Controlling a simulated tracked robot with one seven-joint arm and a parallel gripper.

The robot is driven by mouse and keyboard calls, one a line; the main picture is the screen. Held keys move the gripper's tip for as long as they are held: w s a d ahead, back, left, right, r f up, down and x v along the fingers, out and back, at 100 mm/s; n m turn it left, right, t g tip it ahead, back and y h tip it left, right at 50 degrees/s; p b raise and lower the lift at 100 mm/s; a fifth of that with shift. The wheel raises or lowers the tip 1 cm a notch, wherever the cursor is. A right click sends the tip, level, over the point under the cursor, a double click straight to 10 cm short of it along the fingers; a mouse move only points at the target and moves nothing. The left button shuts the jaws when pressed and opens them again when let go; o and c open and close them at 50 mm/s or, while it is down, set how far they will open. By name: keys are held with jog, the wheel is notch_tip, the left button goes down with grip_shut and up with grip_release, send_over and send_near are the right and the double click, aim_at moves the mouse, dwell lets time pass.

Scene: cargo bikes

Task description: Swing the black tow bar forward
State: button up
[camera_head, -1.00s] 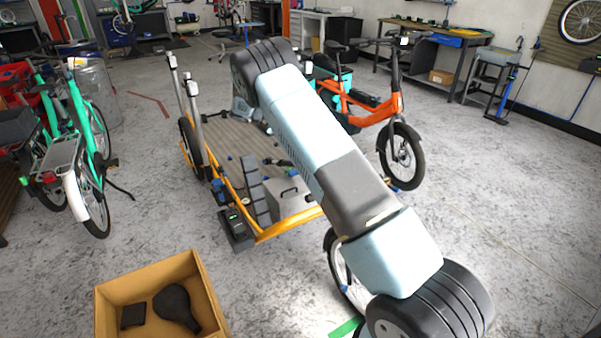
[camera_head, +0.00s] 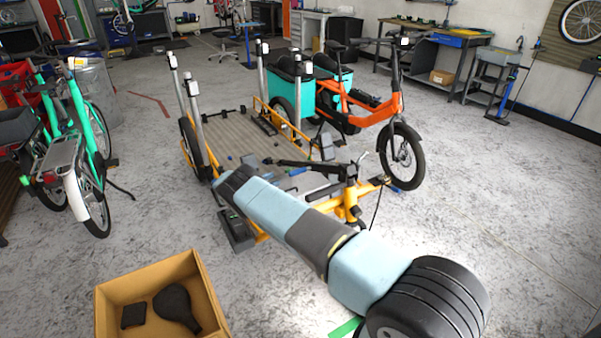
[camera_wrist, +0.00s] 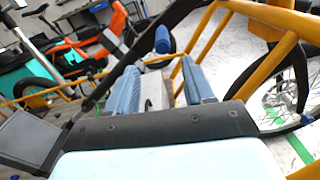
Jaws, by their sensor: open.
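The black tow bar (camera_head: 305,164) appears as a long dark bar reaching left from the yellow front post (camera_head: 351,198) of the cargo bike, above its deck. In the wrist view, what looks like the same bar (camera_wrist: 145,48) crosses diagonally from lower left to upper right, just beyond the left fingertip. My gripper (camera_wrist: 160,75) is open, with two blue-grey fingers apart. No bar shows between them; a grey surface lies beyond the gap. I cannot tell whether a finger touches the bar. In the head view I cannot make out my gripper.
A blue cylinder (camera_wrist: 162,40) shows just past the fingertips, near yellow frame tubes (camera_wrist: 268,66). An orange bike (camera_head: 372,105) stands behind the cargo bike. A cardboard box (camera_head: 208,290) sits at front left. Floor at right is clear.

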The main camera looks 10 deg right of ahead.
aim_at(297, 171)
jog(key=x, duration=1.3)
jog(key=shift+w+d, duration=0.1)
jog(key=shift+d, duration=0.25)
jog(key=shift+c, duration=0.4)
grip_shut()
jog(key=shift+a, duration=0.1)
